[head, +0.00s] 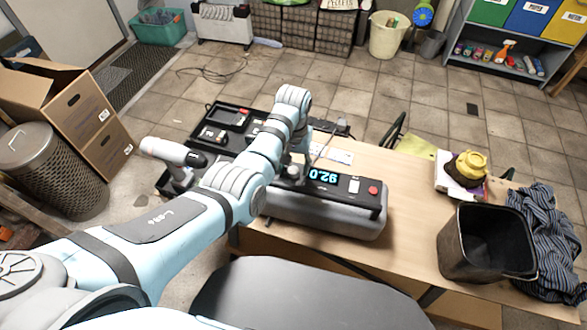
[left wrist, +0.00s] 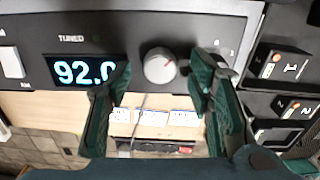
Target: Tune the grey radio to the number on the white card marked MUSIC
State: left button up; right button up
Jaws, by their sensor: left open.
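The grey radio (head: 325,215) lies on the wooden table, its dark control panel facing up. Its lit display (head: 323,176) reads 92.0; in the left wrist view the last digit of the display (left wrist: 80,72) is partly covered by a finger. My left gripper (head: 295,168) is over the knob end of the panel. In the left wrist view, its green fingers (left wrist: 158,82) are open on either side of the knob, with gaps. Several white cards (left wrist: 152,117) lie beyond the radio; their print is too small to read. My right gripper is not in view.
A black organizer tray (head: 228,117) and a grey power drill (head: 172,152) are left of the radio. A dark bin (head: 462,260), striped cloth (head: 548,240) and yellow-topped item (head: 470,164) stand at the right. The table between radio and bin is clear.

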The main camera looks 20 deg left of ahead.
pick_arm(q)
jog(key=shift+f, duration=0.55)
jog(key=shift+s+r, duration=0.15)
jog(key=shift+r, duration=0.05)
jog(key=shift+c, duration=0.3)
grip_shut()
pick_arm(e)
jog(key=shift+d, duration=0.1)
pick_arm(q)
jog(key=shift+r+m+p, duration=0.15)
jog(key=shift+m+p, duration=0.8)
jog(key=shift+m, duration=0.25)
jog(key=shift+m+p, duration=0.55)
jog(key=shift+m, duration=1.05)
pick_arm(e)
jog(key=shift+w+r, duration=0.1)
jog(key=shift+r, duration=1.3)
